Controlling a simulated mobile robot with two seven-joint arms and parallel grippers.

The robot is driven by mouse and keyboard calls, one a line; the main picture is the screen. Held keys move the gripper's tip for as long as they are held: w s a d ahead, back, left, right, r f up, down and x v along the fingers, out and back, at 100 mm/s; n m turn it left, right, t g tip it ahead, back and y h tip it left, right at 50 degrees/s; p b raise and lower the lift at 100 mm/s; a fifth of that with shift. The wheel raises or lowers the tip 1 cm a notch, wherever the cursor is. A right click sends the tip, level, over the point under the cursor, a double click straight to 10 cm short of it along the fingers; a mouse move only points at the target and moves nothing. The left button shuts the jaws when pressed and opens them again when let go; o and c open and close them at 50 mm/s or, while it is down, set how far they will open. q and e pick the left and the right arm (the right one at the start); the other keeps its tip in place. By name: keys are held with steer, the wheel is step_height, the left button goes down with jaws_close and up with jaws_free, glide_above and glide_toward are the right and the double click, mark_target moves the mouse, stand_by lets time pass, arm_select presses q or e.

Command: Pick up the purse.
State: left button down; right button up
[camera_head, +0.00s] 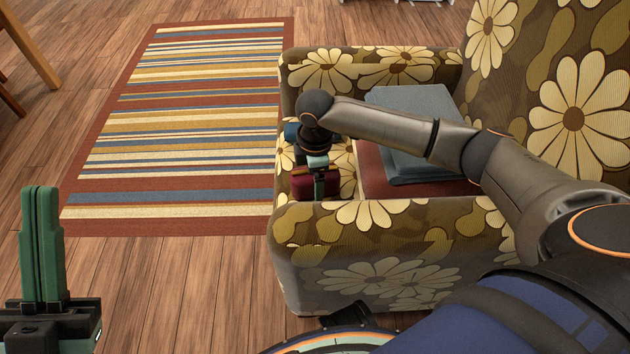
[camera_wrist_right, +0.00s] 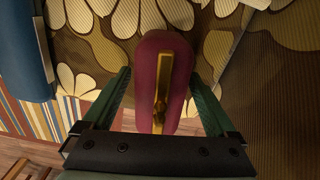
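The purse is dark red with a gold clasp strip. In the head view the purse (camera_head: 301,188) is at the front of the flowered armchair (camera_head: 365,270), partly hidden by my right gripper (camera_head: 320,180). In the right wrist view the purse (camera_wrist_right: 150,75) stands between the two green fingers of my right gripper (camera_wrist_right: 162,75). Those fingers are spread, one on each side of it; they look apart from it, with a narrow gap at the left. My left gripper (camera_head: 40,245) is at the lower left of the head view, empty, its green fingers together and pointing up.
A folded blue-grey cloth (camera_head: 410,110) lies on the red-brown seat of the armchair, behind my right forearm. A striped rug (camera_head: 190,110) covers the wooden floor left of the chair. Wooden furniture legs (camera_head: 30,45) stand at the upper left. The floor near my left gripper is clear.

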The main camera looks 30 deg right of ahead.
jaws_close()
stand_by(0.5)
step_height(320, 180, up, 9)
steer(key=p, duration=0.4)
steer(key=shift+p, duration=0.35)
steer(key=shift+r, duration=0.55)
steer(key=c, duration=0.6)
jaws_free()
jaws_close()
